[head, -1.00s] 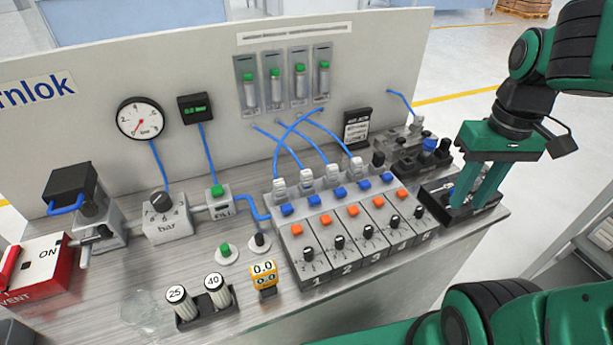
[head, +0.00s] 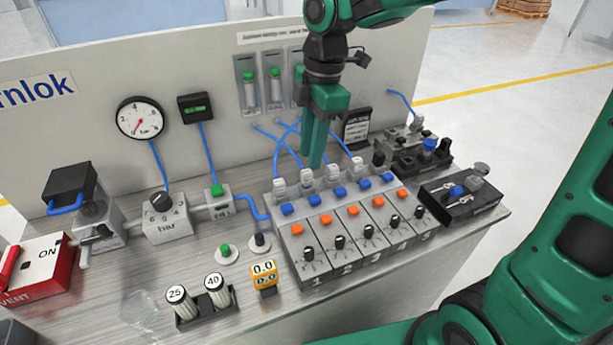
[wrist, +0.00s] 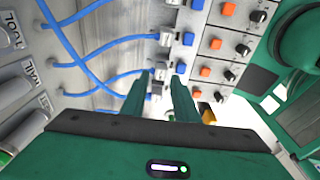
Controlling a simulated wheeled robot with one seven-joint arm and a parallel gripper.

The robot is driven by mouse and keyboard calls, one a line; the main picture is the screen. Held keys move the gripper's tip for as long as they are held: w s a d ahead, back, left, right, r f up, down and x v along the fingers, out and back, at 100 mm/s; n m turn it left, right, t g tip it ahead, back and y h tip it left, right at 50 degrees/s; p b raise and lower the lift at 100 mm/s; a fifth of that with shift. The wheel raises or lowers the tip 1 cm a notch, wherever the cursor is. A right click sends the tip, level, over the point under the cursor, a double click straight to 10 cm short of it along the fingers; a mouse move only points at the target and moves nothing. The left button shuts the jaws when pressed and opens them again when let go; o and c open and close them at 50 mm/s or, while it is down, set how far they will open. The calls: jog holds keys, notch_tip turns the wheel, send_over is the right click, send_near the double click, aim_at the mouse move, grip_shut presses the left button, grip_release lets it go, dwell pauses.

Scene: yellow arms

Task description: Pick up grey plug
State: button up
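Several light grey plugs stand in a row along the back of the valve block (head: 325,287), some with blue tubes. One grey plug (head: 306,174) is just left of my fingertips in the head view, and another grey plug (head: 332,170) is just right. My gripper (head: 314,164) points down over this row, its fingers apart and nothing seen held. In the wrist view a grey plug (wrist: 158,74) shows between the fingertips of my gripper (wrist: 160,78). I cannot tell whether the fingers touch it. Which plug is meant is not clear.
Blue tubes (head: 289,150) loop from the plugs to the back panel (head: 75,130), close to my fingers. A black box (head: 462,197) with blue and grey parts lies to the right. A black label stand (head: 357,128) is just right of my gripper.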

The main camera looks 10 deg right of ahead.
aim_at(307, 171)
jog(key=shift+s+a+f, duration=0.1)
jog(key=shift+a+f, duration=0.05)
jog(key=shift+f, duration=0.85)
jog(key=shift+a+f, duration=0.2)
jog(key=shift+f, duration=0.85)
jog(key=shift+s+a+f, duration=0.1)
jog(key=shift+a+f, duration=0.05)
jog(key=shift+f, duration=0.85)
